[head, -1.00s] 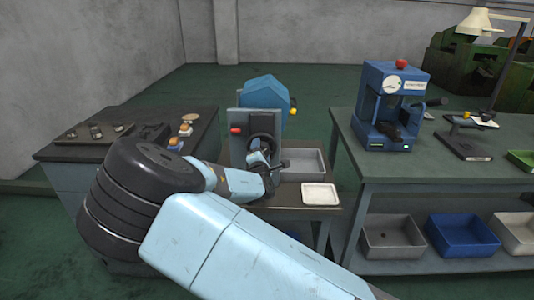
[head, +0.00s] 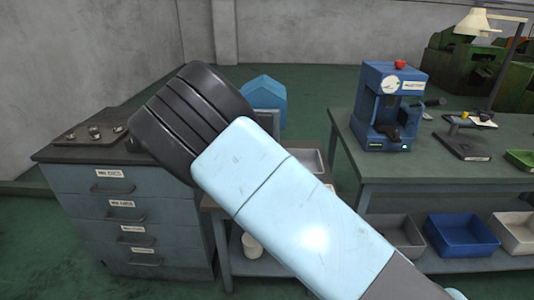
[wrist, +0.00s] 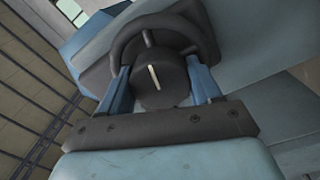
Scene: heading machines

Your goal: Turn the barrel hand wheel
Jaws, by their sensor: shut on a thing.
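The dark barrel hand wheel (wrist: 163,88) fills the middle of the wrist view, with a round hub, a pale line on its face and a thick ring behind. The pale line stands close to upright in the picture, leaning slightly. My gripper (wrist: 160,76) has one blue finger on each side of the hub and is shut on the wheel. The blue machine (head: 264,93) carrying the wheel shows only its top in the head view. My arm hides the wheel and gripper there.
A drawer cabinet (head: 135,212) stands at the left. A green-topped bench (head: 430,178) with a blue press (head: 389,100) stands at the right, with bins below, including a blue bin (head: 462,236). The machine's low table is mostly behind my arm.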

